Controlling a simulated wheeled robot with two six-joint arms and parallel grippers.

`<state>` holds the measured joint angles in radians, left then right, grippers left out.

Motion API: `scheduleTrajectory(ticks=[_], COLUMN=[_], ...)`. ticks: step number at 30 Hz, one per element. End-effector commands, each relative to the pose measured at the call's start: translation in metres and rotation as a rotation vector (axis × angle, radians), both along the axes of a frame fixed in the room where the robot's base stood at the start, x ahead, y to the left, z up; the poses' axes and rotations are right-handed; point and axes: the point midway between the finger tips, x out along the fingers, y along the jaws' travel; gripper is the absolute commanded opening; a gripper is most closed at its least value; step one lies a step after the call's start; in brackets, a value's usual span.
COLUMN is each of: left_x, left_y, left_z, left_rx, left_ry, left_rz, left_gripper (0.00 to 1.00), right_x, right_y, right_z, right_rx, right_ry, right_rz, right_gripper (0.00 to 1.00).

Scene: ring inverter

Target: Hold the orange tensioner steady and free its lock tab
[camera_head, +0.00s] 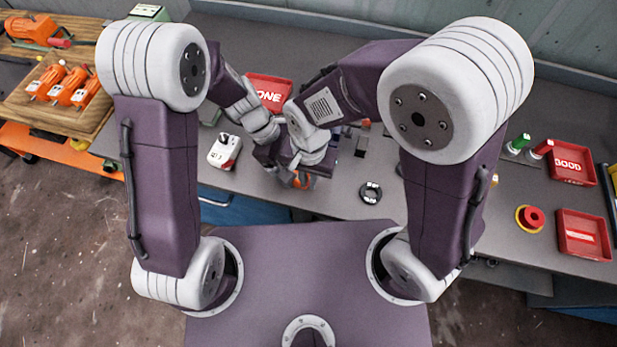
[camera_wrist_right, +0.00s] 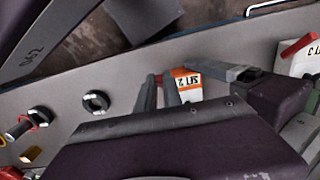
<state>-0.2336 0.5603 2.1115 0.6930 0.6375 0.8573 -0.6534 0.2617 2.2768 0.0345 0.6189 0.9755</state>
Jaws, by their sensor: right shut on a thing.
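The orange tensioner (camera_wrist_right: 187,84) shows in the right wrist view as an orange and white body with a printed label. In the head view only a bit of its orange (camera_head: 302,181) shows under the grippers. My right gripper (camera_wrist_right: 159,80) has its two dark fingers at the tensioner's left end, closed on it, with a reddish piece between the tips. I cannot tell whether that piece is the lock tab. A grey finger of my left gripper (camera_wrist_right: 222,71) reaches the tensioner from the other side. Its grip is hidden.
A white device (camera_head: 225,151) stands left of the grippers, and a dark ring (camera_head: 370,193) lies right of them. A red tray (camera_head: 269,93) is behind. Red bins (camera_head: 583,235) and a red button (camera_head: 531,219) are at the right. A wooden board (camera_head: 62,112) holds orange units.

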Motion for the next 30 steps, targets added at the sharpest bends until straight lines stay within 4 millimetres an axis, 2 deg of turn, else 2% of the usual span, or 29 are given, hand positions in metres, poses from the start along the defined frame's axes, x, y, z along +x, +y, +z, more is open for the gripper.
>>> scheduleTrajectory(ticks=[6, 14, 15, 17, 26, 30], left_x=[0.0, 0.0, 0.0, 0.0, 0.0, 0.0], left_y=[0.0, 0.0, 0.0, 0.0, 0.0, 0.0], left_z=[0.0, 0.0, 0.0, 0.0, 0.0, 0.0], left_rx=[0.0, 0.0, 0.0, 0.0, 0.0, 0.0], left_ry=[0.0, 0.0, 0.0, 0.0, 0.0, 0.0], left_rz=[-0.001, -0.002, -0.002, -0.002, -0.001, -0.001], left_gripper=[0.21, 0.21, 0.21, 0.21, 0.21, 0.21], right_x=[0.006, 0.006, 0.006, 0.006, 0.006, 0.01], right_y=[-0.003, -0.002, -0.002, -0.002, -0.002, -0.002], right_z=[0.002, 0.002, 0.002, 0.002, 0.003, 0.02], right_rx=[0.036, 0.038, 0.038, 0.038, 0.039, 0.043], right_ry=[0.095, 0.099, 0.099, 0.099, 0.099, 0.094], right_rz=[-0.003, 0.001, 0.001, 0.001, 0.001, 0.0], right_gripper=[0.0, 0.0, 0.16, 0.33, 0.33, 0.33])
